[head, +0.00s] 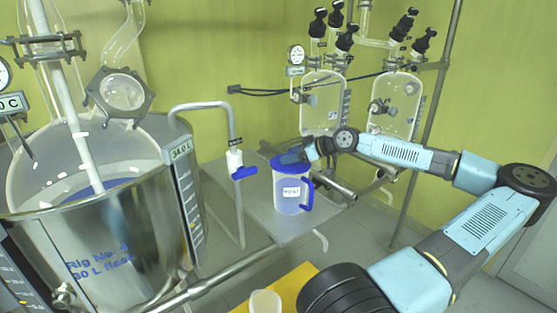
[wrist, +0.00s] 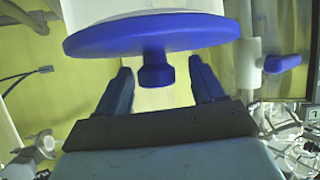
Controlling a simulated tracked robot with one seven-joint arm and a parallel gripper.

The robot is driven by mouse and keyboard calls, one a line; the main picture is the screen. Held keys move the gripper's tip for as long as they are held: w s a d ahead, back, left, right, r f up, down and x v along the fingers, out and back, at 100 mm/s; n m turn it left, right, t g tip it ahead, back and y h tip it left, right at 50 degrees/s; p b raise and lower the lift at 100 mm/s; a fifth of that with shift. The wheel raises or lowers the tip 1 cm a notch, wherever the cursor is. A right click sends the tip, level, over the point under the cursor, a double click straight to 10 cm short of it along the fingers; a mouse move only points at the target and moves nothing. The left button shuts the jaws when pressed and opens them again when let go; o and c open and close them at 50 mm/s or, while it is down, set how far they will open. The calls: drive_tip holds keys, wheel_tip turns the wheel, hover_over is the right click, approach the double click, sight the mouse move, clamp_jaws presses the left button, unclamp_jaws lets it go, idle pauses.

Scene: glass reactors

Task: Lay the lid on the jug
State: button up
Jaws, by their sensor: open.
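The jug (head: 291,192) is a translucent white vessel with a blue handle and a label, standing upright on a grey shelf. The blue lid (head: 283,162) is at the jug's top and appears to lie on its rim. In the wrist view, the lid (wrist: 150,36) is a wide blue disc with a short knob (wrist: 155,70), against the pale jug body (wrist: 140,8). My gripper (wrist: 160,76) is open, its fingers on either side of the knob with gaps between. In the head view, my gripper (head: 300,154) is at the lid, its fingertips hard to make out.
A tap with a blue lever (head: 244,172) stands left of the jug. A large glass reactor (head: 90,220) fills the left. Glass vessels (head: 323,103) stand behind. The shelf (head: 258,214) has bare room in front and left of the jug. A pale cup (head: 265,302) is at the bottom.

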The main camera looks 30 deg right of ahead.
drive_tip(key=v, duration=1.3)
drive_tip(key=shift+s, duration=0.1)
